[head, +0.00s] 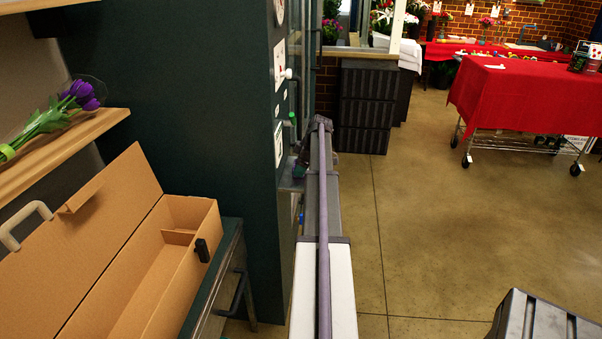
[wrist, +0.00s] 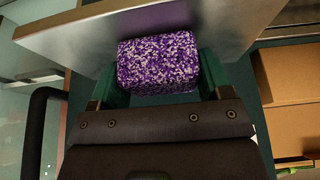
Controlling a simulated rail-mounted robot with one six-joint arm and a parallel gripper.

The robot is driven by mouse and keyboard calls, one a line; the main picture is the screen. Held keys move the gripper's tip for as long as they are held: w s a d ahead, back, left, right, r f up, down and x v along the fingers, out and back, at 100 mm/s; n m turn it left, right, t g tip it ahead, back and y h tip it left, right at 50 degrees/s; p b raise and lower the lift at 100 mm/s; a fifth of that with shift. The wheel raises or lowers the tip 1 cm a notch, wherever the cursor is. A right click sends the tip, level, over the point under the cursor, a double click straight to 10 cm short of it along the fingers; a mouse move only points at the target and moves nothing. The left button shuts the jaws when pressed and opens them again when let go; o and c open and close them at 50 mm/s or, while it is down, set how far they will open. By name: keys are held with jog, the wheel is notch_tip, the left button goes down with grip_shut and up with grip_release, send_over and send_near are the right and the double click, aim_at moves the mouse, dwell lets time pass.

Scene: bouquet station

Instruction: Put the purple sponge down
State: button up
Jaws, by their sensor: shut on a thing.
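The purple sponge (wrist: 158,62), a speckled purple-and-white block, is in the wrist view between the green fingers of my gripper (wrist: 160,78). My gripper is shut on it, one finger at each side. A grey metal surface (wrist: 75,48) with a straight edge lies just beyond the sponge; I cannot tell whether the sponge touches it. In the head view my arm reaches away toward the dark green cabinet, and the sponge cannot be made out there.
The dark green cabinet (head: 200,90) stands left of my arm. An open cardboard box (head: 180,245) sits on a counter, below a wooden shelf (head: 60,150) with purple tulips (head: 80,95). In the wrist view a black bar handle (wrist: 40,125) is at left. Open floor (head: 430,220) lies right.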

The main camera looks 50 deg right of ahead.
jog(key=shift+f, duration=0.1)
jog(key=o, duration=0.8)
jog(key=p+v, duration=1.1)
jog(key=v, duration=0.1)
jog(key=shift+r, duration=0.3)
jog(key=shift+f, duration=0.1)
